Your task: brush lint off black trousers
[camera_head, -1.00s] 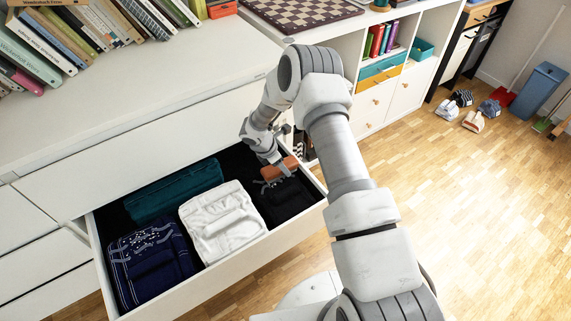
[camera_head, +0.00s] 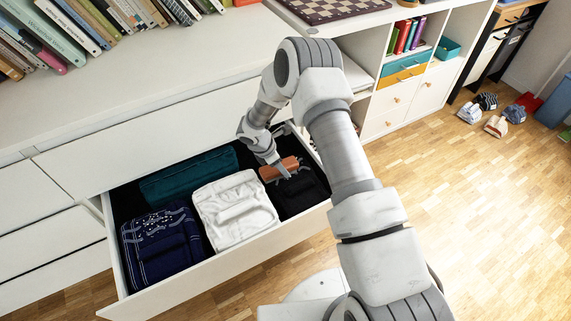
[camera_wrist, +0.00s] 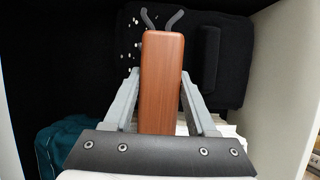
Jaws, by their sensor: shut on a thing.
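The black trousers (camera_head: 301,194) lie folded at the right end of the open drawer. In the wrist view the trousers (camera_wrist: 222,85) show white lint specks on their left part. My gripper (camera_head: 283,174) is shut on the brush, a reddish-brown wooden block (camera_head: 279,168). In the wrist view the brush (camera_wrist: 162,85) stands between the two fingers of the gripper (camera_wrist: 160,100). The brush is over or at the near-left part of the trousers. Its underside is hidden, so I cannot tell whether it touches the cloth.
The open drawer (camera_head: 215,266) also holds white folded trousers (camera_head: 236,212), a navy patterned garment (camera_head: 160,245) and a teal one (camera_head: 188,178). The drawer's right wall (camera_wrist: 283,80) is close to the black trousers. Books (camera_head: 75,25) stand on the dresser top.

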